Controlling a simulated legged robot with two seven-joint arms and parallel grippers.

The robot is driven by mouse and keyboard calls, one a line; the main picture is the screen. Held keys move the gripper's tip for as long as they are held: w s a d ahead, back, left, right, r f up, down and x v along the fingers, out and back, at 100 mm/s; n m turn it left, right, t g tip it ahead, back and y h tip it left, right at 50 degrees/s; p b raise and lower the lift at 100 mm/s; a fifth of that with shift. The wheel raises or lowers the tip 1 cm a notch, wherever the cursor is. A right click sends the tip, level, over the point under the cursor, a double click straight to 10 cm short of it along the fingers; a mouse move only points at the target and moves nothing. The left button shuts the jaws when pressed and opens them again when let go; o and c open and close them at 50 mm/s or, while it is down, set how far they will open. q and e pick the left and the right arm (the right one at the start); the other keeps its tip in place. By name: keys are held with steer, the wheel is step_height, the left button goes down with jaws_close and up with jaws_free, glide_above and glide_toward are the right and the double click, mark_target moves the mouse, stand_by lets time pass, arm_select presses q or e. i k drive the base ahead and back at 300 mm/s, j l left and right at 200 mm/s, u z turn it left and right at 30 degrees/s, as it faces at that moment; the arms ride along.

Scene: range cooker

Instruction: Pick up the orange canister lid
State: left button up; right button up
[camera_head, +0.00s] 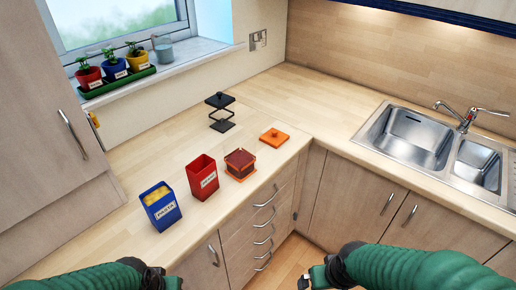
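My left gripper (160,280) is at the bottom edge, left of centre, and is partly cut off. My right gripper (312,280) is at the bottom, in front of the drawers and well below the lid. Both are apart from the lid. The gap between the fingers cannot be made out on either.
A red canister (202,177) and a blue pasta canister (160,206) stand left of the orange one. A black stand (221,112) is behind them. A sink (408,138) is at the right. Worktop around the lid's right and back is clear.

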mark_target(275, 138)
steer(key=i+l+u, duration=0.1)
steer(key=u, duration=0.35)
steer(key=l+u, duration=0.3)
steer(key=u, duration=0.15)
steer(key=i+l+u, duration=0.1)
steer(key=l+u, duration=0.15)
steer(key=u, duration=0.2)
